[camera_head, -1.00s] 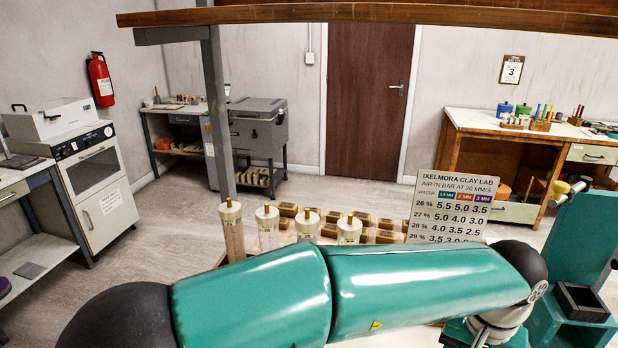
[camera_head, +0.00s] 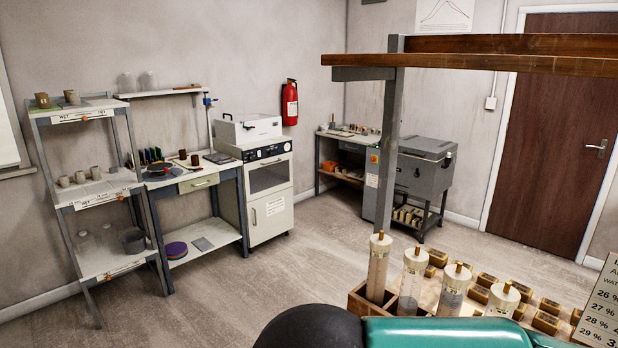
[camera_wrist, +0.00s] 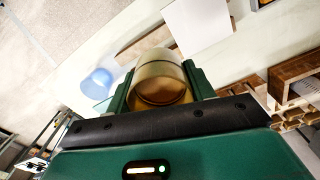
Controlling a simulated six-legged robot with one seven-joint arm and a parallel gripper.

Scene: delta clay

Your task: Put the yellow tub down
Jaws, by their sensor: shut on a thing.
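In the wrist view my gripper (camera_wrist: 158,84) is shut on a round, yellowish, see-through tub (camera_wrist: 161,68), with one green finger on each side of it. The tub's near end faces the camera and looks brownish inside. What lies directly under the tub is hidden, and I cannot tell whether it touches anything. The head view shows neither my gripper nor the tub; only part of my green and black arm shows at its bottom edge.
In the head view, a rack of capped tubes (camera_head: 379,268) and several wooden blocks (camera_head: 547,324) stand at lower right. A shelf unit (camera_head: 101,192) and oven (camera_head: 268,190) stand left, with open floor (camera_head: 230,285) before them. The wrist view shows a blue object (camera_wrist: 98,82) and a pale sheet (camera_wrist: 197,22).

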